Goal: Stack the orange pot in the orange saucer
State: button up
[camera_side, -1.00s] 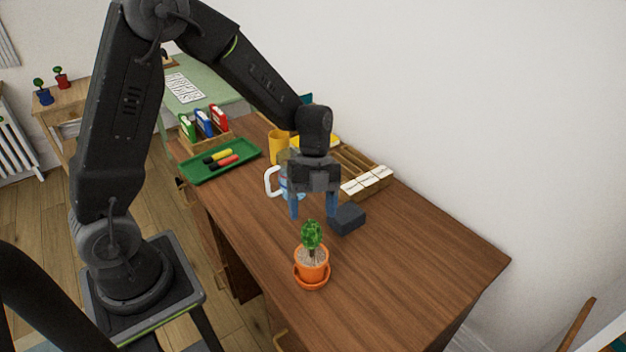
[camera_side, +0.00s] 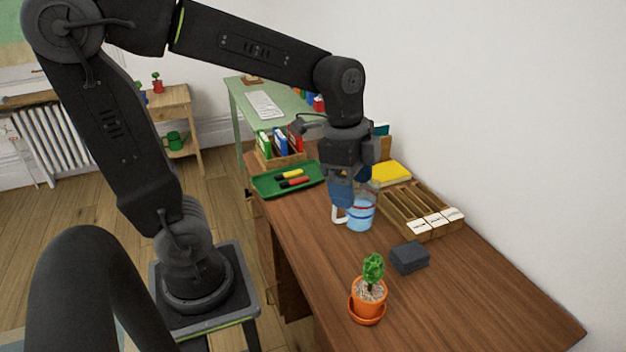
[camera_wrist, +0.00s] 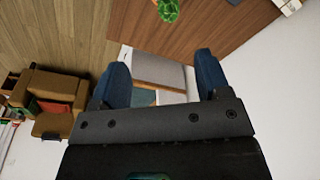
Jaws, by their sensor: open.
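The orange pot (camera_side: 369,293) stands upright in the orange saucer (camera_side: 366,318) near the desk's front end in the side view. It holds pale grit and a green plant (camera_side: 373,267). Part of the saucer's rim is hidden behind the pot. My gripper (camera_side: 354,200) is open and empty, well behind and above the pot, in front of the blue cup in the picture. In the wrist view my two blue fingers (camera_wrist: 162,78) are spread apart with nothing held, and the plant (camera_wrist: 168,9) shows at the top edge.
A dark block (camera_side: 409,257) lies just right of the pot. A blue cup with a white handle (camera_side: 361,213), a card tray (camera_side: 425,210), a green tray with markers (camera_side: 287,180) and a yellow stack (camera_side: 391,173) stand farther back. The desk's front right is clear.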

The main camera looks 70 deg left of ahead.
jog(key=s+r+n+t+y, duration=0.1)
jog(key=s+r+n+t, duration=0.1)
jog(key=s+n+t, duration=0.2)
jog(key=shift+s+r+n, duration=0.15)
jog(key=shift+s+n, duration=1.6)
jog(key=shift+n, duration=1.45)
